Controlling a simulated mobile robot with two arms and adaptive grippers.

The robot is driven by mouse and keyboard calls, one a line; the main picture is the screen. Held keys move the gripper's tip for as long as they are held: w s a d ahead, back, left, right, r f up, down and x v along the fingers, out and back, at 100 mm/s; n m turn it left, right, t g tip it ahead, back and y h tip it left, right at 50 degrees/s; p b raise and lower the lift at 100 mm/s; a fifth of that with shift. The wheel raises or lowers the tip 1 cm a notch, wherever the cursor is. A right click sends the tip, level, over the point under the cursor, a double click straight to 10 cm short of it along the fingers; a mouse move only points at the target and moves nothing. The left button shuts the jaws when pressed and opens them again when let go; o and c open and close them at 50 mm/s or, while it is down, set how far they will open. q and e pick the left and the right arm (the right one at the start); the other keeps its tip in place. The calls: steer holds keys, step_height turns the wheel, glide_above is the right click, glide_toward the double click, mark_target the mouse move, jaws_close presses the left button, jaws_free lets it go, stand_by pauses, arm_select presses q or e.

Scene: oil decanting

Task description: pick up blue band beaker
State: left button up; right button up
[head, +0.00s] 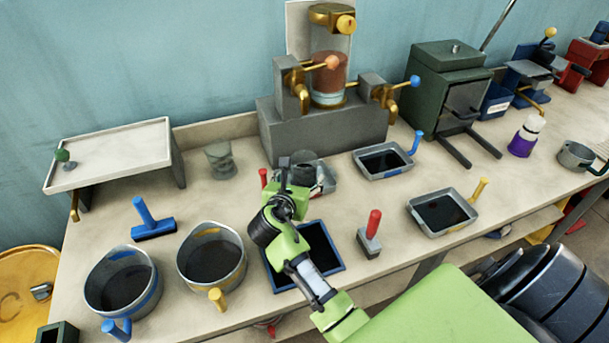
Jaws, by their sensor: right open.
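A wide grey beaker with a blue band and blue handle (121,284) stands at the front left of the bench, with dark contents inside. Beside it on its right stands a similar beaker with a yellow band and yellow handle (212,256). My right gripper (296,174) is open over the middle of the bench, to the right of and farther back than both beakers. It partly hides a grey vessel (318,174) near the dispenser. I cannot tell whether it touches that vessel. My left gripper is not in view.
A dispenser with taps (322,130) stands behind my gripper. A blue-rimmed tray (322,245) lies under my arm. A blue-handled tool (153,222) lies behind the beakers, and a white raised stand (112,153) is at the back left. Trays with dark contents (440,211) sit right.

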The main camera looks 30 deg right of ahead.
steer(key=x, duration=0.5)
steer(key=shift+s+a+f, duration=0.1)
steer(key=shift+s+f, duration=0.05)
steer(key=shift+f, duration=0.1)
steer(key=shift+s, duration=0.1)
steer(key=c, duration=1.4)
steer(key=shift+r, duration=0.2)
